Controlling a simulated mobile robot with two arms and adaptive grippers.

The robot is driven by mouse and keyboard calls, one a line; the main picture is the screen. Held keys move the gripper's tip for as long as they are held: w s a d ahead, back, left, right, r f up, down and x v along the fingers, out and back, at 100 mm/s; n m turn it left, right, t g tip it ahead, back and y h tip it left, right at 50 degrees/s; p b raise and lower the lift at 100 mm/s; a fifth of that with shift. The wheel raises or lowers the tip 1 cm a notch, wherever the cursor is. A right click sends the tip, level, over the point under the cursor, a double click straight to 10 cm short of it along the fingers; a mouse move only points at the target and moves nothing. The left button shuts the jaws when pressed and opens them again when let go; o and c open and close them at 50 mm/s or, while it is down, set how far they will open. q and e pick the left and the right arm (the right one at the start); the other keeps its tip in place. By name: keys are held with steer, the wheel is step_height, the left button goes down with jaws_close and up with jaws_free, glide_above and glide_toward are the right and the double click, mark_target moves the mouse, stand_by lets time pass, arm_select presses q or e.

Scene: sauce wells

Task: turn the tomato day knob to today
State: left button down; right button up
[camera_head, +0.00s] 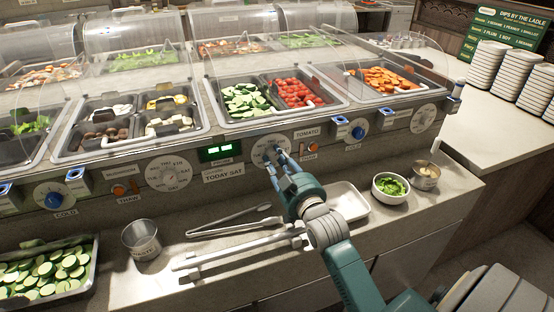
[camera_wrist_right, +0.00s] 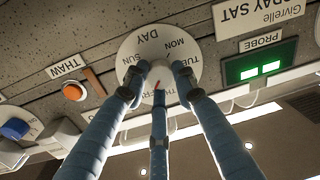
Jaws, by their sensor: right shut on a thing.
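The tomato day knob (camera_head: 262,148) is on a white dial on the counter's front panel, left of the TOMATO label (camera_head: 307,133). In the right wrist view the dial (camera_wrist_right: 144,42) appears upside down, with DAY, MON, TUE and SUN legible; my fingers partly cover other names. A small red mark (camera_wrist_right: 157,85) shows at the knob; I cannot tell which day it points to. The sign (camera_head: 223,174) reads TODAY SAT; it also shows in the right wrist view (camera_wrist_right: 240,12). My right gripper (camera_head: 279,161) has its blue fingers shut around the knob. My left gripper is out of view.
A green-lit PROBE display (camera_head: 217,150) is left of the knob, and an orange THAW button (camera_head: 311,147) right of it. Below lie tongs (camera_head: 235,228), a white tray (camera_head: 350,203), a lettuce bowl (camera_head: 391,186) and a metal cup (camera_head: 141,240). Food pans stand above, under clear guards.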

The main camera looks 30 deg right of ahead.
steer(key=shift+r, duration=0.3)
